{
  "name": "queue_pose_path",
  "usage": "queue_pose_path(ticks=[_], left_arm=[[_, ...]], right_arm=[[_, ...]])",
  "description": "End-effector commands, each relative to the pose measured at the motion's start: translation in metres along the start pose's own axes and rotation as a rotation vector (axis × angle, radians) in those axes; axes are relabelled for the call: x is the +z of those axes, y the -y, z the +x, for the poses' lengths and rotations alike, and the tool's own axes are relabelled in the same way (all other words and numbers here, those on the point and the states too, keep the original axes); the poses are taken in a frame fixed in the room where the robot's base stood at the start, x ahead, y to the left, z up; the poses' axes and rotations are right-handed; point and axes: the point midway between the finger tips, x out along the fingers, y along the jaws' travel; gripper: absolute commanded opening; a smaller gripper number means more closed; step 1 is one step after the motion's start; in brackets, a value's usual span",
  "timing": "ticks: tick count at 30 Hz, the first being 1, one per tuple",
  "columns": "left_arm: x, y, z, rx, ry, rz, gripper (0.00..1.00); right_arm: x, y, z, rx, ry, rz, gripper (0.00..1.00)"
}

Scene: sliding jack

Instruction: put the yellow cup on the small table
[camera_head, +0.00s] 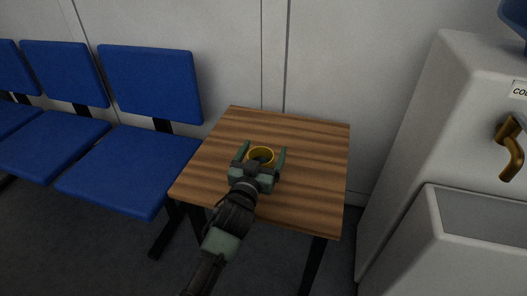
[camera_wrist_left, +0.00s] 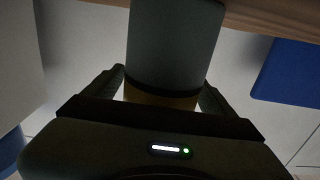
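The yellow cup (camera_head: 261,153) is over the front middle part of the small wooden table (camera_head: 312,149), upright. Its yellow rim shows in the head view, between my left gripper's fingers. In the left wrist view a dark grey cylinder with a yellow band, seemingly the cup (camera_wrist_left: 172,50), stands between the fingers. My right gripper is in neither view.
Blue chairs (camera_head: 130,168) stand in a row left of the table. A white water dispenser (camera_head: 440,110) with a brass tap (camera_head: 511,150) and a basin (camera_head: 470,240) stands at the right. A pale wall is behind. The tabletop around the cup is clear.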

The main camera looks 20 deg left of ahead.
Motion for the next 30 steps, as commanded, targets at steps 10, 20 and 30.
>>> queue_pose_path(ticks=[10, 20, 30], left_arm=[[-0.002, 0.000, -0.004, 0.000, 0.001, -0.001, 0.85], [-0.002, 0.000, -0.069, -0.001, 0.003, -0.001, 0.85], [-0.002, 0.000, -0.117, -0.001, 0.000, 0.000, 0.85]], right_arm=[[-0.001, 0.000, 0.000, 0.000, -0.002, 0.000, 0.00], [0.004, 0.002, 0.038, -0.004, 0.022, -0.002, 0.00], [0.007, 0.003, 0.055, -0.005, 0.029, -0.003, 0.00]])
